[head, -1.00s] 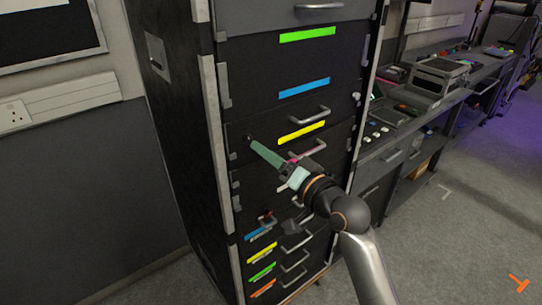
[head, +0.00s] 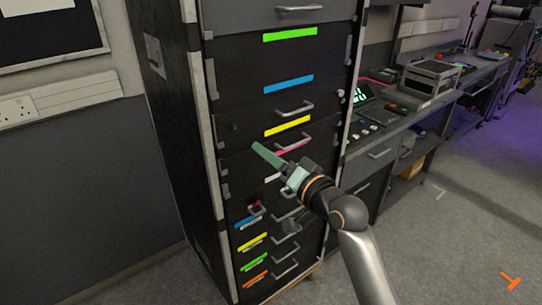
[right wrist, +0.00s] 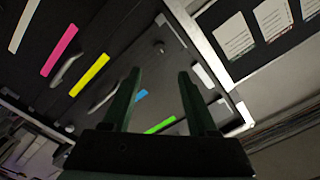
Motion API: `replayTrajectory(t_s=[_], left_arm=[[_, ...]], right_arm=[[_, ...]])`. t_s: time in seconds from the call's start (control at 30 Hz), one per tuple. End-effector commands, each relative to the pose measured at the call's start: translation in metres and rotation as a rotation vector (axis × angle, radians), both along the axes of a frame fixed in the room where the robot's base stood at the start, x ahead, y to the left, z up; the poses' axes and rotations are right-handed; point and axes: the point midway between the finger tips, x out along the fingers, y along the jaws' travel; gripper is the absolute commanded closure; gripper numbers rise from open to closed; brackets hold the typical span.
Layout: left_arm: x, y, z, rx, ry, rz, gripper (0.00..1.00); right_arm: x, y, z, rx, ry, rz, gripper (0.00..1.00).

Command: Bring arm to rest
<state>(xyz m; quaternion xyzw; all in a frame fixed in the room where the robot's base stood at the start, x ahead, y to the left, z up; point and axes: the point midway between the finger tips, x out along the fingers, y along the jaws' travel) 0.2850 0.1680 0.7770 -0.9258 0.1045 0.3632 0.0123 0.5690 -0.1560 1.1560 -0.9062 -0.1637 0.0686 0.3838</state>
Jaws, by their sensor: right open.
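My right gripper (head: 258,150) reaches up from the lower right in the head view, in front of a tall black drawer cabinet (head: 168,130). Its green fingers cover part of the cabinet front near the pink label (head: 293,145). In the right wrist view the two fingers (right wrist: 158,80) stand apart with nothing between them. The cabinet front shows beyond them, tilted in that picture. I cannot tell the exact gap from the fingers to the cabinet. My left gripper is not in view.
The drawers have bar handles and coloured labels, such as a yellow label (head: 287,126). A workbench (head: 378,152) with devices stands to the right of the cabinet. Grey floor (head: 450,240) is open at the lower right. A grey wall is at the left.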

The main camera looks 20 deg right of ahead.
Motion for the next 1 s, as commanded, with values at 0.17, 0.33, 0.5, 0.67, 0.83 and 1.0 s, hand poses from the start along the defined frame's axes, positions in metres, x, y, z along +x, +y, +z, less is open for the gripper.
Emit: replayTrajectory(t_s=[0.17,0.33,0.5,0.67,0.83,1.0], left_arm=[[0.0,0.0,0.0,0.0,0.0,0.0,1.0],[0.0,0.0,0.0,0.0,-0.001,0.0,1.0],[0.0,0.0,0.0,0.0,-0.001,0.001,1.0],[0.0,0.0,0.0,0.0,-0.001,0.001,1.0],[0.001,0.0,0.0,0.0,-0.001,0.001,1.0],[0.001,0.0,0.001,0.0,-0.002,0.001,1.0]], right_arm=[[0.0,0.0,0.0,0.0,0.0,0.0,0.41],[-0.002,-0.001,-0.013,-0.019,0.016,-0.006,0.41],[-0.025,-0.005,-0.096,-0.154,0.113,-0.035,0.41],[-0.081,-0.01,-0.205,-0.375,0.242,-0.035,0.41],[-0.165,-0.013,-0.3,-0.613,0.361,0.027,0.41],[-0.242,-0.014,-0.357,-0.787,0.435,0.115,0.41]])
